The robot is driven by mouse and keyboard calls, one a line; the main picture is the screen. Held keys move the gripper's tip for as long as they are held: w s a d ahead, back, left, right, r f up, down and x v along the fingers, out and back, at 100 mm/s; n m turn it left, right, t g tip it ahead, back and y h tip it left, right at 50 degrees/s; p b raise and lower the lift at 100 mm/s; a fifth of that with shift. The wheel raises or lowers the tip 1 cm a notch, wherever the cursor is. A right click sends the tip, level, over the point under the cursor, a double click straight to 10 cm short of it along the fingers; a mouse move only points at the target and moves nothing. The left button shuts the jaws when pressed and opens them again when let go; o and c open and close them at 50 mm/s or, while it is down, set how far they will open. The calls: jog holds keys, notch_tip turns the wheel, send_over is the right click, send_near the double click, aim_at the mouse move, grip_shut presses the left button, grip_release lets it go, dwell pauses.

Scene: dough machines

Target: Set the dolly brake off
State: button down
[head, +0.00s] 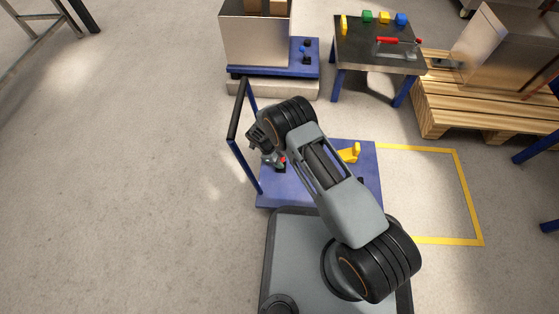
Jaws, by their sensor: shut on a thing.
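The blue dolly (333,192) stands on the floor just in front of my base, with a dark-topped push handle (239,107) on its left side. A small lever with a red end, which looks like the brake lever (283,160), stands near the dolly's left part. My gripper (275,162) reaches down to it and is shut on it; the fingers hide much of the lever. Its exact angle is too small to tell. A yellow part (350,153) sticks up at the dolly's back right, partly behind my arm.
A machine on a blue base (272,72) stands behind the dolly. A dark table (378,52) with red-handled tool and coloured blocks is at the back right, beside a wooden pallet (430,112). Yellow floor tape (465,185) marks a bare area right of the dolly.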

jog(key=shift+s, duration=0.15)
jog(key=c, duration=0.9)
grip_release()
jog(key=shift+o, duration=0.2)
jog(key=shift+r, duration=0.2)
jog(key=r+p, duration=0.1)
jog(key=r, duration=0.1)
jog(key=r+p, duration=0.1)
jog(key=r, duration=0.1)
jog(key=shift+s+d+p, duration=0.1)
jog(key=shift+s+p, duration=0.15)
jog(key=shift+p, duration=0.05)
jog(key=s+d+r+p, duration=0.5)
jog(key=s+r, duration=0.3)
jog(key=s, duration=0.4)
jog(key=shift+d+r+p, duration=0.25)
jog(key=shift+d+p, duration=0.1)
jog(key=shift+p, duration=0.25)
